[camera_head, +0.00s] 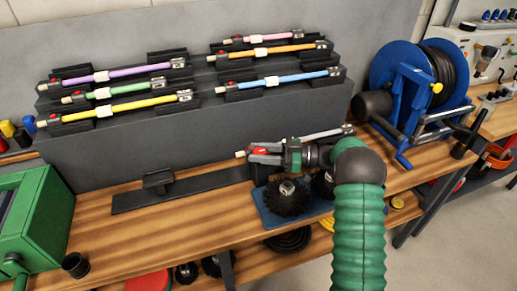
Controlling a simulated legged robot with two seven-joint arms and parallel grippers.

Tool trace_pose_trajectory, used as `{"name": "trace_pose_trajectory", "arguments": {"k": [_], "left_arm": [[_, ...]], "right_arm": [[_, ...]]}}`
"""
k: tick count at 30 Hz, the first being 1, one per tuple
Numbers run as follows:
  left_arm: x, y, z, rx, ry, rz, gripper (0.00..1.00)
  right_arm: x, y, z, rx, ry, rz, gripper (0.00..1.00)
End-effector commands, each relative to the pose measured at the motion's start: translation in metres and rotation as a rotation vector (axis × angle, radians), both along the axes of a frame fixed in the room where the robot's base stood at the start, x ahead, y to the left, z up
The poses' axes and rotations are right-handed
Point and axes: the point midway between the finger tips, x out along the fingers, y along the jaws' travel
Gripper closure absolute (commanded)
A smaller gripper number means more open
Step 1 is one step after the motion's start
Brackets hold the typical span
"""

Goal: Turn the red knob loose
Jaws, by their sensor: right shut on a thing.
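A pale-grey rod (325,134) lies in front of the grey stepped rack, with a cream tip (240,154) at its left end. The red knob (260,151) is near that left end. My right gripper (262,153) comes from the right, its dark fingers shut around the red knob, which shows partly between them. The gripper and wrist hide the middle of the rod. My left gripper is not in view.
Several coloured rods rest on the grey rack (150,128). A black round brush (287,198) sits on a blue mat (266,216) below my gripper. A blue hose reel (405,70) stands right, a green box (40,215) left.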

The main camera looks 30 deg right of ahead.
Motion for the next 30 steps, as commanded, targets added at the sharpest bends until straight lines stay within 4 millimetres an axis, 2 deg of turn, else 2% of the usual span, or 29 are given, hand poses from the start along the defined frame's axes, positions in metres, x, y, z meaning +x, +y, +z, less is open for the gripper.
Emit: {"name": "trace_pose_trajectory", "arguments": {"k": [1,20,21,25,30], "left_arm": [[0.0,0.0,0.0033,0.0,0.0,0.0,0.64],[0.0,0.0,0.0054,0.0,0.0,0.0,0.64],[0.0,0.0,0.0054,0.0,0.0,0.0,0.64],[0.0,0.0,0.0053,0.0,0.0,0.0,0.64],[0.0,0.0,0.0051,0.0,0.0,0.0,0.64]], "right_arm": [[0.0014,-0.0029,0.0056,-0.001,-0.011,0.009,1.0],[0.0023,-0.0026,0.0055,-0.002,-0.013,0.056,1.0],[0.0023,-0.0026,0.0054,-0.004,-0.013,0.056,0.58],[0.0021,-0.0019,0.0041,-0.003,-0.01,0.058,0.41],[0.0019,-0.0012,0.0026,-0.002,-0.007,0.059,0.41]]}}
